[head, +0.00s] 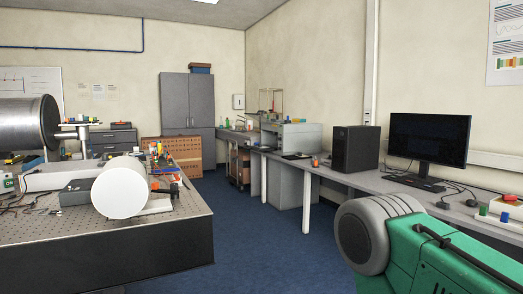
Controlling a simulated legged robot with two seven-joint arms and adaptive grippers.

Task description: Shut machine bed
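I cannot clearly pick out a machine bed in the head view. A test table (110,247) with a perforated top and dark side stands at the left. A large metal cylinder (28,124) juts in above it from the left edge. A white round-ended cylinder (121,190) shows at the middle of the table. A green machine-like body (440,262) with a black handle and a grey round part (368,236) fills the lower right corner and is cut off by the frame. Neither of my grippers is in view.
Blue floor (270,235) lies open between the test table and the long grey bench (340,178) at the right. The bench holds a computer tower (356,148) and a monitor (429,138). A grey cabinet (188,108) stands at the back. Small tools clutter the test table.

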